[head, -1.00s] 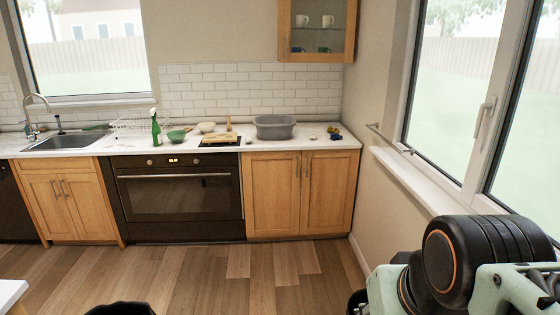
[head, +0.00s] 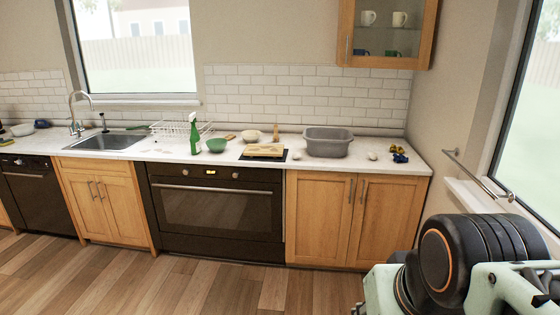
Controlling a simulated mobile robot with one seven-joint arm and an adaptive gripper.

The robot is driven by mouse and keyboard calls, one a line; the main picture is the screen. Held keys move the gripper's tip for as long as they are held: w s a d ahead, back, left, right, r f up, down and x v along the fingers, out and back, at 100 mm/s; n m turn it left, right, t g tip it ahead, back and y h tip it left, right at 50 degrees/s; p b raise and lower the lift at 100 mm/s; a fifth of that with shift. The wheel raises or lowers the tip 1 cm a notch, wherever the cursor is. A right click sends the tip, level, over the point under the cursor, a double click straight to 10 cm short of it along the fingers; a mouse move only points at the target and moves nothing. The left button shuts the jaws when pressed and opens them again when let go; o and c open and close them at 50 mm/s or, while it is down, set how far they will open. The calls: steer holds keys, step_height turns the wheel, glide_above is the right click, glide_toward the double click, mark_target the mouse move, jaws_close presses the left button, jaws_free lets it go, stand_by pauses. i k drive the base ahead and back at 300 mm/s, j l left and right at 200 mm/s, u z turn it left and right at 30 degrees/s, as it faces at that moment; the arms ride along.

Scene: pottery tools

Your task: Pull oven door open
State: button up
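The dark built-in oven (head: 216,245) sits under the counter in the middle of the head view. Its door (head: 218,212) has a dark glass window and looks shut. A long horizontal silver handle (head: 212,188) runs along the door's top, below a panel with two knobs and a small lit display. Part of my own arm, pale green and black, fills the lower right corner. My gripper is not in view.
A counter (head: 180,156) runs above the oven, holding a green spray bottle (head: 194,137), a green bowl (head: 217,145), a wooden board (head: 264,150) and a grey tub (head: 327,142). Wooden cabinets (head: 325,218) flank the oven. The wooden floor (head: 180,285) in front is clear.

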mark_target(245, 210)
steer(key=i+u, duration=0.25)
steer(key=i, duration=0.9)
steer(key=i+u, duration=0.2)
steer(key=i, duration=0.35)
steer(key=i+l+u, duration=0.25)
steer(key=i, duration=0.3)
steer(key=i+j+u, duration=0.1)
steer(key=i+u, duration=0.2)
steer(key=i, duration=0.25)
steer(key=i+u, duration=0.25)
steer(key=i, duration=0.25)
